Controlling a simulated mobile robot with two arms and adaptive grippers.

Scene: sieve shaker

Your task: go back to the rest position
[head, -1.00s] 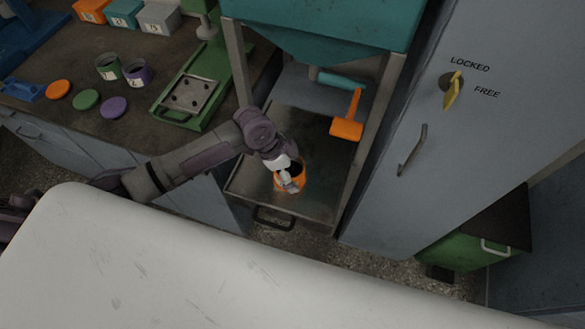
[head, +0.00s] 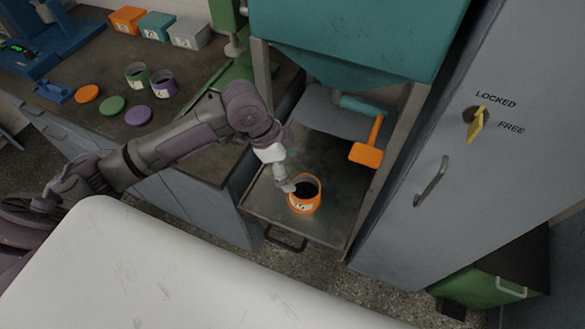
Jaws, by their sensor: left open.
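My left gripper (head: 287,186) is open, at the left side of an orange jar (head: 304,204). Its fingers are small and partly hidden, and I cannot tell whether they touch the jar. The jar stands upright and open, with dark contents and a white label, on the metal tray (head: 262,199) under the teal hopper. My left arm reaches in from the left over the counter's front edge. My right gripper is out of view.
A teal hopper (head: 360,35) with an orange-handled lever (head: 367,153) hangs above the tray. A grey cabinet (head: 470,180) with a yellow knob (head: 477,124) stands at right. Green (head: 137,76) and purple (head: 163,84) jars and loose lids are on the counter (head: 60,110).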

